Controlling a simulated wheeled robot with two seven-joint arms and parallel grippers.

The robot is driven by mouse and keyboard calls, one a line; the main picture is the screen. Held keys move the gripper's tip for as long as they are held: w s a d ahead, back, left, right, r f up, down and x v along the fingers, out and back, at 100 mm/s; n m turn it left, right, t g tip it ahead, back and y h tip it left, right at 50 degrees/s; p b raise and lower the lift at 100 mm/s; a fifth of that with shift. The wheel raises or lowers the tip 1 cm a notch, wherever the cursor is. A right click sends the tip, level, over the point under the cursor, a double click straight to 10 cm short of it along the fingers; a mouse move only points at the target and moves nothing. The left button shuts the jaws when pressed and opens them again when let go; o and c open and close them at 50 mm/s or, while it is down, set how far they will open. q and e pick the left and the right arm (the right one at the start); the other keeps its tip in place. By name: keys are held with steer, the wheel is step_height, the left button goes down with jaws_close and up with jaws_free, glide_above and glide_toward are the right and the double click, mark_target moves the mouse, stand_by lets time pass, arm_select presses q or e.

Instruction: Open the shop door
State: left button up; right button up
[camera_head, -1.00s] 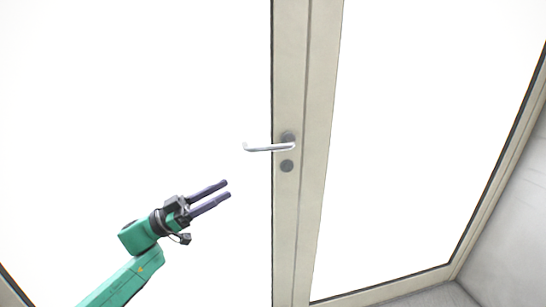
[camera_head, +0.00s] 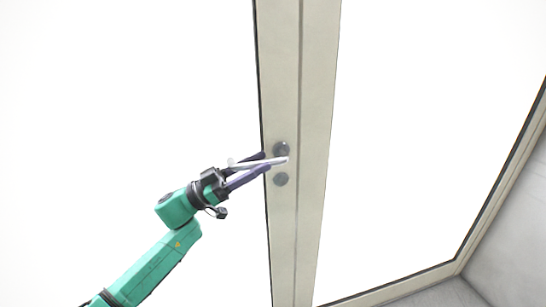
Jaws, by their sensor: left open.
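The shop door has a cream frame (camera_head: 287,230) and bright white glass panes. Its silver lever handle (camera_head: 278,161) sticks out to the left from the round rose (camera_head: 281,149), with a round lock (camera_head: 281,179) below. My left gripper (camera_head: 267,162) is at the handle, open, its two dark fingers above and below the lever. The fingers partly overlap the lever, and I cannot tell whether they touch it. The door looks closed. My right gripper is not in view.
A glass panel (camera_head: 410,140) stands right of the door frame. A grey wall (camera_head: 510,225) and a strip of grey floor (camera_head: 435,296) show at the lower right.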

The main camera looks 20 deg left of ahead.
arm_select(q)
steer(key=shift+d+r, duration=0.15)
steer(key=shift+d, duration=0.2)
steer(key=shift+w, duration=0.1)
jaws_close()
steer(key=shift+a, duration=0.1)
stand_by(1.0)
